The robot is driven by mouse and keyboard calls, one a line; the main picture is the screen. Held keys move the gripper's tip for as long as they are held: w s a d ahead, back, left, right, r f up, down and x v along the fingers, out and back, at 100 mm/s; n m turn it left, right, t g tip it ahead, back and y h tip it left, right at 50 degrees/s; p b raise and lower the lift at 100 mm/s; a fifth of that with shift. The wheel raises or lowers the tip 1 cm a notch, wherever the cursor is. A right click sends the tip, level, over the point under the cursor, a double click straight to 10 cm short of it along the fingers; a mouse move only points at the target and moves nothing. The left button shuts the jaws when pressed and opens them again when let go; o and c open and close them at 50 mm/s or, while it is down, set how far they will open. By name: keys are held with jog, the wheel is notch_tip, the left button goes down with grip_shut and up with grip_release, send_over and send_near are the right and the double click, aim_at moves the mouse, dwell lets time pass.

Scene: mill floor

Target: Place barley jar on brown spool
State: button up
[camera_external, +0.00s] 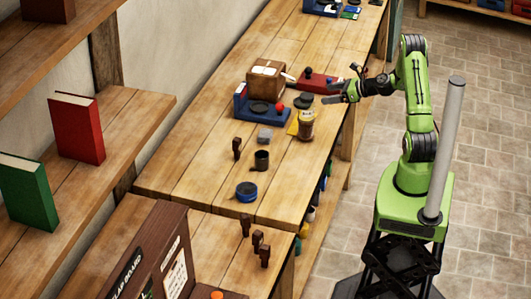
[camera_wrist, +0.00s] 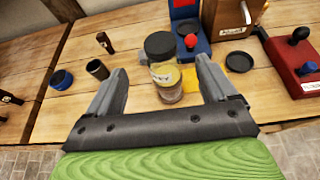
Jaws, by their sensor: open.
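The likely barley jar (camera_external: 306,126) is a clear jar with tan contents and a pale label, upright near the bench's right edge. It also shows in the wrist view (camera_wrist: 168,88). A dark round shape (camera_wrist: 160,46) sits directly above it there; I cannot tell if it is its lid. My gripper (camera_external: 328,92) is open and empty, above and to the right of the jar; in the wrist view the jar appears between its fingers (camera_wrist: 161,68), not touched. No brown spool is certain: a dark brown cylinder (camera_external: 262,160) and slim brown pegs (camera_external: 237,148) stand nearer.
A blue round spool-like thing (camera_external: 246,192) lies near the front. A blue device (camera_external: 262,116) with a red knob, a wooden box (camera_external: 267,80) and a red device (camera_external: 318,82) stand behind the jar. A yellow patch (camera_wrist: 238,85) lies beside it.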

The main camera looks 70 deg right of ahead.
jog(key=a+r+n+g+y, duration=0.2)
jog(key=a+r+n+g, duration=0.1)
jog(key=a+n, duration=0.6)
jog(key=a+r+n+g+y, duration=0.1)
jog(key=a+r+n+g, duration=0.1)
jog(key=a+n, duration=0.65)
jog(key=s+a+r+n+g+h, duration=0.1)
jog(key=s+a+r+n, duration=0.2)
jog(key=s+n, duration=0.6)
jog(key=s+a+r+n+g+h, duration=0.1)
jog(key=s+a+r+n+h, duration=0.1)
jog(key=s+a+n, duration=0.3)
jog(key=s+r+n, duration=0.1)
jog(key=s+n, duration=0.3)
jog(key=s, duration=0.1)
jog(key=shift+s+a+g, duration=0.15)
jog(key=shift+s+g, duration=0.15)
jog(key=shift+g, duration=0.1)
